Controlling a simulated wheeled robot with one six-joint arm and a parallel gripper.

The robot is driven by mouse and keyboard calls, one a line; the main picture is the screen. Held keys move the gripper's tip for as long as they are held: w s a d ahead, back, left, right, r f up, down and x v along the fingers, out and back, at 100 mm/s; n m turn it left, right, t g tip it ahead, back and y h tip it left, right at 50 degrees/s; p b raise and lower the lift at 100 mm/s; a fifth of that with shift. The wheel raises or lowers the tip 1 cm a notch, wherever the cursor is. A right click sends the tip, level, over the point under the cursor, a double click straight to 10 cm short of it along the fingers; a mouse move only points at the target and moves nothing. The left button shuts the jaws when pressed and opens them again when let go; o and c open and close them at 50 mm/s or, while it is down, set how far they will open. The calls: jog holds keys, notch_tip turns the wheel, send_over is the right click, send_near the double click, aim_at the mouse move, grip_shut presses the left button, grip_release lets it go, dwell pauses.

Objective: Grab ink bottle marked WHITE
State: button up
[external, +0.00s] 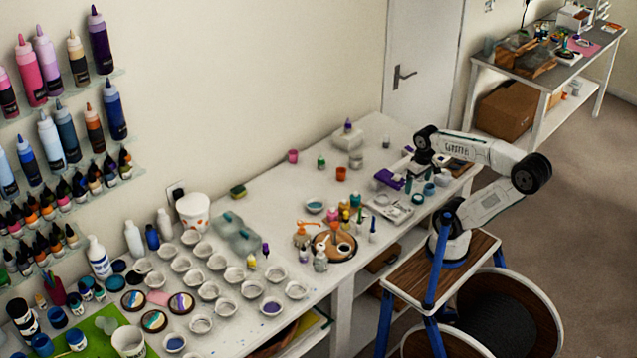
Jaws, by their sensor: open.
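My gripper (416,170) hangs from the end of my white arm over the right part of the long white table. It is small and dark here, with its jaws open, and I see nothing held in it. Several small bottles stand on the table to its left. One is a pale bottle with a green band (321,162), and another small bottle (386,142) is near the wall. More small bottles (357,200) stand together near the round wooden tray. The labels are too small to read, so I cannot tell which bottle is marked WHITE.
The white table (275,205) runs along the wall. A round wooden tray (346,252) holds small items near the front edge. Several pale cups (235,275) cover the left part. A purple object (389,179) and a white device (391,207) lie near my gripper. Shelves of bottles hang at left.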

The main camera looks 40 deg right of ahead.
jog(key=shift+s+a+r+t, duration=0.15)
jog(key=shift+a+r+t, duration=0.2)
jog(key=shift+r, duration=0.15)
jog(key=c, duration=1.1)
